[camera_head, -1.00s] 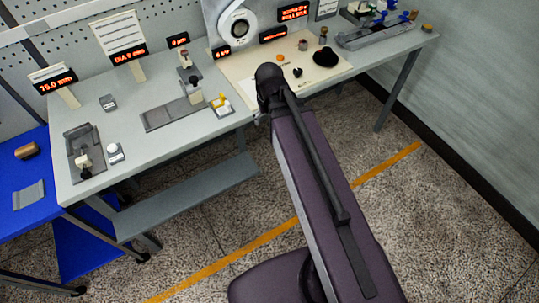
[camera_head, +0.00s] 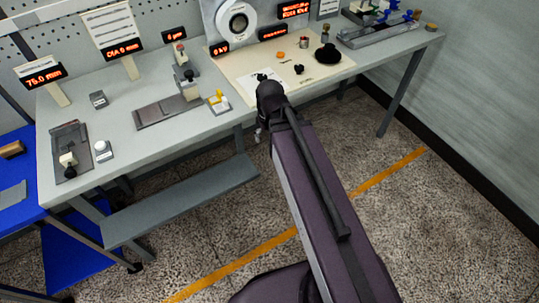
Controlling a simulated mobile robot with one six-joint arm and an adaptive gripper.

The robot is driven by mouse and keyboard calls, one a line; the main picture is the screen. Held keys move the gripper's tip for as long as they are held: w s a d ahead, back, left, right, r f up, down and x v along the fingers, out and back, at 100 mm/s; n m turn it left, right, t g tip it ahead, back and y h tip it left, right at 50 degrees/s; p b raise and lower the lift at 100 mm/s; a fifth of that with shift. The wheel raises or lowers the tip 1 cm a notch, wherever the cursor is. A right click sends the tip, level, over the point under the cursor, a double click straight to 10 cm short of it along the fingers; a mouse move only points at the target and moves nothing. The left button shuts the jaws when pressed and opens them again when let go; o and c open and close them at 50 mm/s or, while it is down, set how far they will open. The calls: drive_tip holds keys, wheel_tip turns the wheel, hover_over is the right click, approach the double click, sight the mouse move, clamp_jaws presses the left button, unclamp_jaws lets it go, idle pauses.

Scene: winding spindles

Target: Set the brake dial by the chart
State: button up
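A round white dial-like disc (camera_head: 238,21) with a dark centre is mounted on the grey panel at the back of the bench. I cannot tell whether it is the brake dial, and no setting is readable. White printed sheets stand at the back left (camera_head: 108,27) and back right (camera_head: 328,8); their text is too small to read, so I cannot tell which is the chart. My arm reaches up from the bottom right to the bench's front edge. My gripper (camera_head: 260,134) is mostly hidden behind the dark wrist, with only a small part showing. Its fingers cannot be made out.
The grey bench (camera_head: 120,125) holds a slide fixture (camera_head: 165,112), a left fixture (camera_head: 70,150) and red-lit displays (camera_head: 125,50). A cream mat (camera_head: 325,70) carries a black knob-like object (camera_head: 326,53) and small parts. A grey shelf (camera_head: 180,200) sits below. The floor at right is open.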

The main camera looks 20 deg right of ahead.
wheel_tip(320, 180, down, 7)
drive_tip(key=b, duration=0.6)
drive_tip(key=shift+s+f+b, duration=0.15)
drive_tip(key=shift+s+b, duration=0.15)
drive_tip(key=shift+b, duration=0.05)
wheel_tip(320, 180, up, 13)
drive_tip(key=s+p, duration=0.1)
drive_tip(key=p, duration=1.2)
